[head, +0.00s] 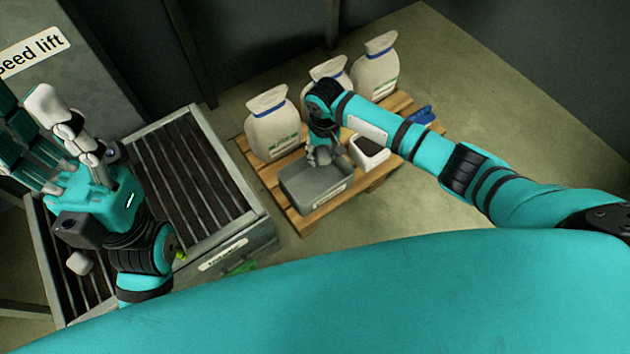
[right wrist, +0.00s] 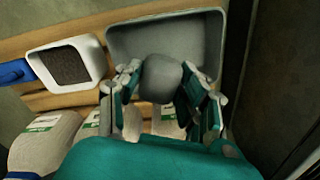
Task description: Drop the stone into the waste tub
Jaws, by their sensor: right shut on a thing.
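The stone (right wrist: 161,78) is a grey rounded lump between the fingers of my right gripper (right wrist: 160,85) in the right wrist view. In the head view my right gripper (head: 321,158) is shut on it, over the grey tub on the pallet. This open grey tub (head: 318,200) has a label on its front that is too small to read; it looks like the waste tub. It also shows behind the stone in the right wrist view (right wrist: 205,28). My left gripper (head: 28,115) is raised at the left of the head view, open and empty.
A white tub (head: 385,160) with dark contents stands right beside the grey tub. Several white sacks (head: 272,132) stand behind on the wooden pallet (head: 325,212). A blue thing (head: 422,115) lies at its right. A slatted machine (head: 232,225) stands left. Floor right of the pallet is clear.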

